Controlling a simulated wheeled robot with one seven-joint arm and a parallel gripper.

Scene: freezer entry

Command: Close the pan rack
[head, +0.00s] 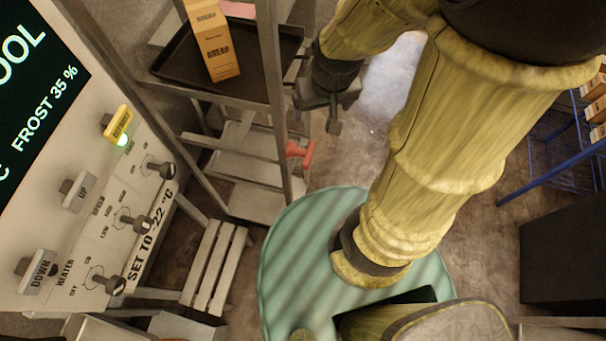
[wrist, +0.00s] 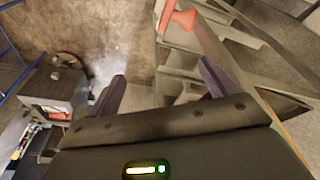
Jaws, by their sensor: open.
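The pan rack (head: 271,97) is a grey metal frame with several shelf levels in the head view. A dark tray (head: 262,72) near its top holds a tan bread box (head: 213,45). A red handle (head: 301,150) sticks out from the rack's side below the tray; what looks like the same handle shows at the top of the wrist view (wrist: 180,18). My gripper (head: 322,112) is beside the rack post, a little above the red handle in the picture. In the wrist view my gripper (wrist: 162,85) has its fingers apart with nothing between them. My arm hides part of the floor.
A control panel (head: 98,220) with knobs and UP and DOWN buttons fills the left. A slatted grey stand (head: 215,266) is below the rack. A blue wire rack (head: 560,160) and a dark box (head: 562,262) are at right. Floor right of the rack (head: 385,105) looks clear.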

